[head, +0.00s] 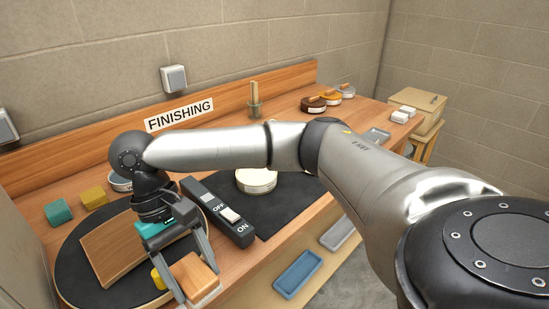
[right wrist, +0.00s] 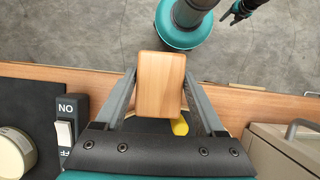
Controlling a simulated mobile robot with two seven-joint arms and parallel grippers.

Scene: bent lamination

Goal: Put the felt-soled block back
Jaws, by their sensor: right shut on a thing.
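My right gripper (head: 188,262) is shut on a pale wooden block over the near edge of the round black mat (head: 72,265). The block (head: 198,276) shows between the two grey fingers, and in the right wrist view (right wrist: 160,85) its wide wooden face is plain. No felt is visible on the faces I see, so I cannot tell if it is the felt-soled one. A small yellow thing (head: 158,279) shows beside the fingers. A dark, teal-striped part at the top of the right wrist view looks like my left gripper (right wrist: 230,16); its fingers are too small to judge.
A wooden panel (head: 120,250) lies on the round mat. A green block (head: 58,212) and a yellow block (head: 93,198) sit behind it. A switch box (head: 217,210) and a round tin (head: 256,182) stand right. Blue tray (head: 298,273) is below the bench edge.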

